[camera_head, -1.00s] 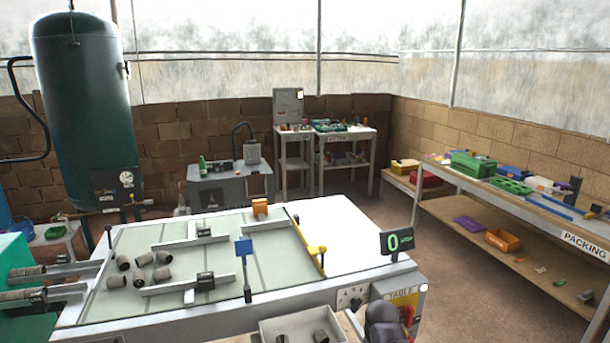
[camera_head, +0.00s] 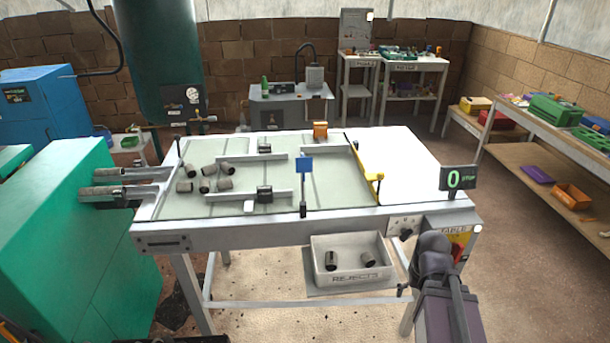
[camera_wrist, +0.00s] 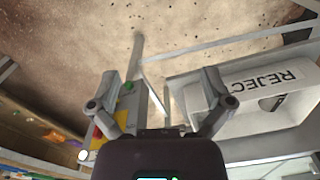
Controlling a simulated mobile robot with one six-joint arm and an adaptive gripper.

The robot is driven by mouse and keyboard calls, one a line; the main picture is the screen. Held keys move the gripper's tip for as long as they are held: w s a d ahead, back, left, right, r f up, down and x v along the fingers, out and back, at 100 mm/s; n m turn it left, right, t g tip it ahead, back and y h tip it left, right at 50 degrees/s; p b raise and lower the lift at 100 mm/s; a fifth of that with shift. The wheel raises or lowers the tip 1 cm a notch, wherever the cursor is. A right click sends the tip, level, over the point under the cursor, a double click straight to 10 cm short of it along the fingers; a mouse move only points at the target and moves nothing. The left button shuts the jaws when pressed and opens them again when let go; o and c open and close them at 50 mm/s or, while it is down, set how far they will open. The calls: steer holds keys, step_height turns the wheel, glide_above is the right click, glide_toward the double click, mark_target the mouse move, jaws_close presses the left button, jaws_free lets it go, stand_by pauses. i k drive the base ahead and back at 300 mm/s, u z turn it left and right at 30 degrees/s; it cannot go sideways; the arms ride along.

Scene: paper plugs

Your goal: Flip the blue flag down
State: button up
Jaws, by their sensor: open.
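The blue flag (camera_head: 304,165) stands upright on a short post at the front edge of the table (camera_head: 345,222), in the head view. Its dark base (camera_head: 303,210) sits on the front rail. My gripper (camera_wrist: 160,92) shows in the wrist view with its two fingers spread wide and nothing between them. In the head view my arm is at the lower right, in front of the table's right corner and well apart from the flag. The fingers are not clearly seen in the head view. The flag is not in the wrist view.
A rejects bin (camera_head: 345,277) with two plugs hangs at the table's front. Several paper plugs (camera_head: 205,178) lie on the table's left part. A yellow bar (camera_head: 367,177) crosses its right side. A counter display (camera_head: 457,178) stands at the right corner, beside the control panel.

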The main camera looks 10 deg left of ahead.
mark_target(304, 165)
steer(key=z, duration=0.4)
steer(key=k, duration=1.25)
steer(key=u, duration=0.35)
steer(key=i, duration=1)
steer(key=u, duration=0.1)
